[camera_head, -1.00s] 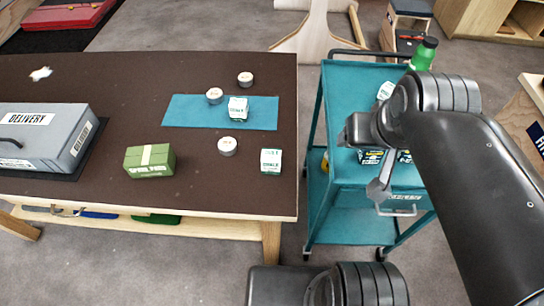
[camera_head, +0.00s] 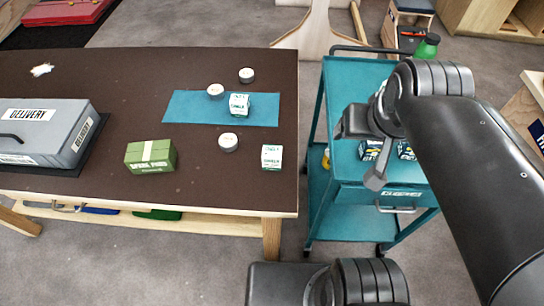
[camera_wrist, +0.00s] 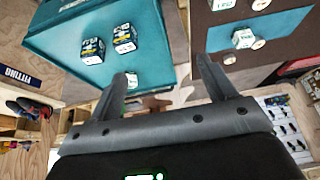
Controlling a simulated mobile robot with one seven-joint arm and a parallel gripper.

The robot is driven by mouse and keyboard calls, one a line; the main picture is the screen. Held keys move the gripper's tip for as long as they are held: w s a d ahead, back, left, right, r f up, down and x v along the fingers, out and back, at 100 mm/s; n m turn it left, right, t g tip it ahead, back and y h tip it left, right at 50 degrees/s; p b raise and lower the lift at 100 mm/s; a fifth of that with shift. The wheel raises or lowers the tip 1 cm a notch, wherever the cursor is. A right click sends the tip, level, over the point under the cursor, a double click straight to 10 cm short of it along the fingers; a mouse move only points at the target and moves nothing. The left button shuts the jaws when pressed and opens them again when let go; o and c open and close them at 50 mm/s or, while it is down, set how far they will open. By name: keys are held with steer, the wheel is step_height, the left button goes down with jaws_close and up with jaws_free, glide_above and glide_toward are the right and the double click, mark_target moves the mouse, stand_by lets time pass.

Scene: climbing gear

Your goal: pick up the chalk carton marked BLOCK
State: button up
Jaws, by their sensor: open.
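Small white-and-green cartons marked CHALK show in the head view: one on the teal mat (camera_head: 239,104), one on the bare brown table (camera_head: 271,157). Two dark blue, white and yellow cartons (camera_head: 369,150) (camera_head: 406,150) stand on the teal cart; they also show in the wrist view (camera_wrist: 93,50) (camera_wrist: 124,38). Another white-and-green carton (camera_wrist: 132,80) is on the cart by the left fingertip in the wrist view, mostly hidden by my arm in the head view. I cannot read BLOCK on any carton. My gripper (camera_wrist: 162,70) is open and empty above the cart.
The cart (camera_head: 345,200) stands right of the table (camera_head: 100,80), with a floor gap between. A green box (camera_head: 150,157), grey DELIVERY case (camera_head: 40,140) and white tape rolls (camera_head: 228,142) are on the table.

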steer(key=w+a+f+g, duration=0.3)
steer(key=w+a+f, duration=0.3)
steer(key=w+a, duration=0.25)
steer(key=g, duration=0.2)
glide_above(272, 150)
step_height(272, 150, down, 10)
steer(key=shift+s+r, duration=0.1)
steer(key=shift+a+f, duration=0.25)
steer(key=shift+f, duration=0.45)
steer(key=f, duration=1)
steer(key=shift+d, duration=0.25)
steer(key=shift+c, duration=0.5)
steer(key=c, duration=1)
